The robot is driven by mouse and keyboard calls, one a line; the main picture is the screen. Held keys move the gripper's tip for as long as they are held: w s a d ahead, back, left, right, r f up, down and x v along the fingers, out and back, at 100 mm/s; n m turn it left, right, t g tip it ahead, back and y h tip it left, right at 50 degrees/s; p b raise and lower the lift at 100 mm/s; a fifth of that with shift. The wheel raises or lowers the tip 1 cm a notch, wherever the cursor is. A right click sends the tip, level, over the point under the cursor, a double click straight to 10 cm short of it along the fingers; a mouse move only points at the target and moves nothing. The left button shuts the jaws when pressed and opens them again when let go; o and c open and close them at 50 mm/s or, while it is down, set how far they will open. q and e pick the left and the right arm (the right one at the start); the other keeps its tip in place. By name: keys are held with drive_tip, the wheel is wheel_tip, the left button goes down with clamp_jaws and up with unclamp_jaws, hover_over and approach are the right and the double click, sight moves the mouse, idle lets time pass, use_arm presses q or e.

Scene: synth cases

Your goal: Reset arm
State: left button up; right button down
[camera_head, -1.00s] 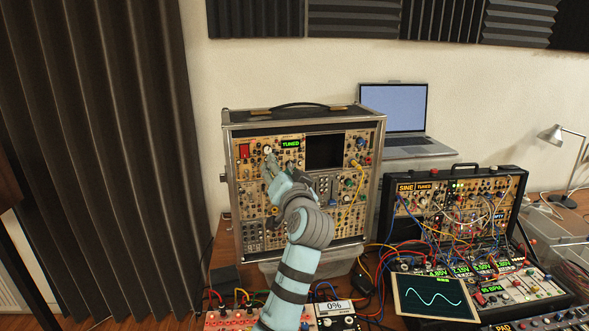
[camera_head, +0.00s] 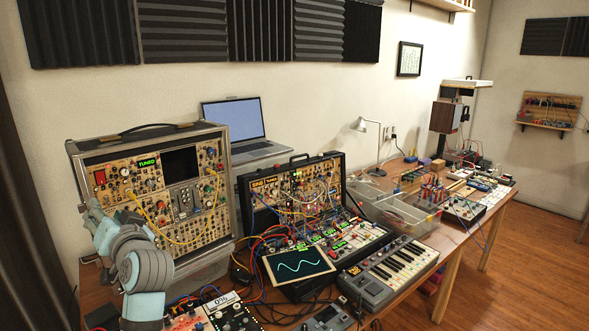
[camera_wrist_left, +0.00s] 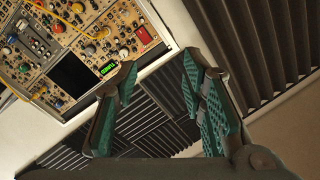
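My left gripper (camera_head: 88,208) is in front of the lower left edge of a tall modular synth case (camera_head: 232,205) in the head view. In the left wrist view the left gripper (camera_wrist_left: 160,68) has its two green-padded fingers spread apart. No object is between them; wall foam and pale wall show through the gap. The case's panel also shows in the wrist view, with a green "TUNED" display (camera_wrist_left: 107,69) near one fingertip. Whether that finger touches the panel cannot be told. My right gripper is in neither view.
A laptop (camera_head: 233,121), a smaller patched synth case (camera_head: 262,213), a tablet with a wave trace (camera_head: 298,264) and a keyboard synth (camera_head: 388,272) crowd the bench. Loose cables lie between them. A lamp (camera_head: 360,124) and clear bins (camera_head: 408,207) stand farther right. The floor (camera_head: 530,250) at right is clear.

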use_arm(q)
drive_tip(key=s+d+f+m+g+h, duration=0.15)
drive_tip(key=s+f, duration=0.35)
drive_tip(key=f, duration=0.5)
drive_tip(key=s+d+f+g+h, duration=0.1)
drive_tip(key=s+d+f+h, duration=0.15)
drive_tip(key=s+f, duration=0.45)
drive_tip(key=s+d+f+m+g+h, duration=0.1)
drive_tip(key=s+f+h, duration=0.2)
drive_tip(key=f, duration=0.9)
drive_tip(key=s+d+f+g+h, duration=0.2)
drive_tip(key=s+d+f, duration=0.1)
drive_tip(key=s, duration=0.5)
drive_tip(key=s+d+f+g+h, duration=0.2)
drive_tip(key=s+d+f, duration=0.15)
drive_tip(key=s, duration=0.45)
drive_tip(key=s+d+f+g+h, duration=0.1)
drive_tip(key=s+d+f+h, duration=0.1)
drive_tip(key=s+f, duration=0.35)
wheel_tip(320, 180, down, 18)
drive_tip(key=s+a+g, duration=0.2)
drive_tip(key=s, duration=0.1)
drive_tip(key=s+f, duration=1.2)
drive_tip(key=s, duration=0.1)
drive_tip(key=shift+s+a+f+g, duration=0.25)
drive_tip(key=shift+s+g, duration=0.1)
